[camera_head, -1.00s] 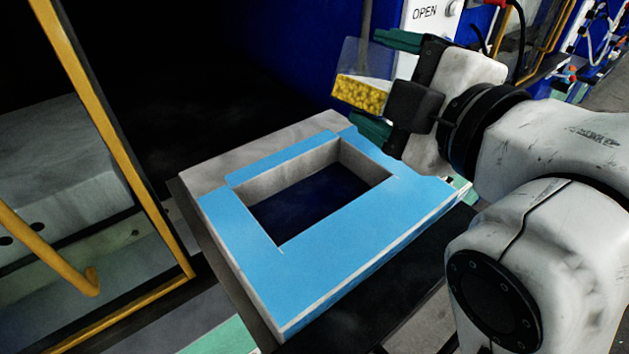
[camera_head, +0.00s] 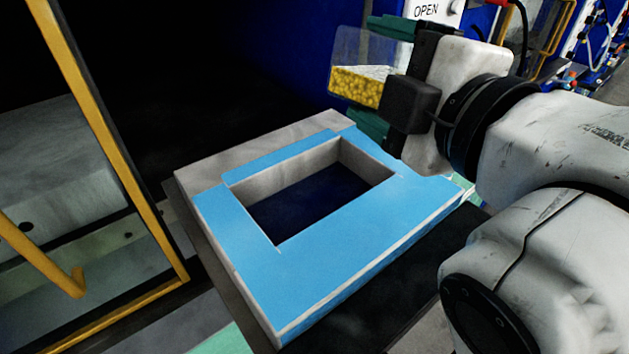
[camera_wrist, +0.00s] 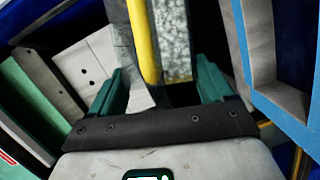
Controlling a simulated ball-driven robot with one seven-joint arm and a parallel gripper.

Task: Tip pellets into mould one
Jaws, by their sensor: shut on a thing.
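A clear container (camera_head: 362,72) holds yellow pellets (camera_head: 357,87) in its lower part. My gripper (camera_head: 380,80), with green fingers, is shut on this container and holds it above the far right corner of the mould. The container looks close to upright. The mould (camera_head: 330,255) is a blue-topped block with a rectangular cavity (camera_head: 318,200), whose dark floor shows no pellets. In the wrist view my gripper (camera_wrist: 165,88) shows its two green fingers with the container (camera_wrist: 172,40) between them. The mould's blue edge (camera_wrist: 285,105) is at the right there.
A yellow-framed guard (camera_head: 115,150) stands at the left, with a grey block behind it. The space above the cavity is clear.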

